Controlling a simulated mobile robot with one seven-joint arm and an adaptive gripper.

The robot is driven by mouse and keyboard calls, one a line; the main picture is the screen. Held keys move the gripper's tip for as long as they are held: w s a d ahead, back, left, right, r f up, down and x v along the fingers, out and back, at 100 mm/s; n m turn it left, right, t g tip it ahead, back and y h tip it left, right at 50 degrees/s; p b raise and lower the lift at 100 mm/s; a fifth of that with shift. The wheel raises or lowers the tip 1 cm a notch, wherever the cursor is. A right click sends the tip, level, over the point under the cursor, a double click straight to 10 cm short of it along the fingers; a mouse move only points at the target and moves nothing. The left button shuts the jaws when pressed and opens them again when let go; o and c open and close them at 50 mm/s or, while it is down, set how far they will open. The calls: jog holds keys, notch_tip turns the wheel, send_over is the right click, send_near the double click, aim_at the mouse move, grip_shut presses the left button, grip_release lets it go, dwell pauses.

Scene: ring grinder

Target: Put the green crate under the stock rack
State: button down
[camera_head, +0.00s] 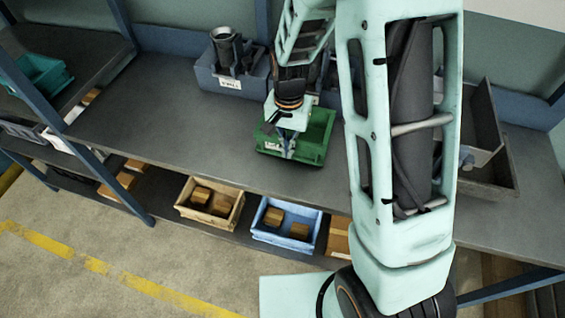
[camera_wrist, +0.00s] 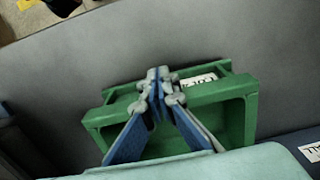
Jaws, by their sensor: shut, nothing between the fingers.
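The green crate (camera_head: 318,132) stands upright on the grey workbench, near its front edge. It is open-topped, and a white label shows on its wall. In the wrist view the crate (camera_wrist: 240,120) looks empty where I can see inside; my fingers hide part of it. My gripper (camera_head: 286,150) is over the crate at its near wall. In the wrist view my gripper (camera_wrist: 158,75) is shut with nothing in it, its fingertips at the labelled wall; I cannot tell whether they touch it. What I take for the stock rack (camera_head: 90,105), with blue posts, stands at the left.
A teal crate (camera_head: 38,75) sits on the left rack. A beige crate (camera_head: 210,203) and a blue crate (camera_head: 286,222), both holding brown blocks, stand on the lower shelf. A grey-blue bin (camera_head: 232,75) is behind. The bench left of the green crate is clear.

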jog(key=w, duration=0.1)
jog(key=w+d, duration=0.1)
jog(key=w, duration=0.2)
jog(key=shift+w+d, duration=0.35)
jog(key=shift+d, duration=0.05)
jog(key=shift+s, duration=0.1)
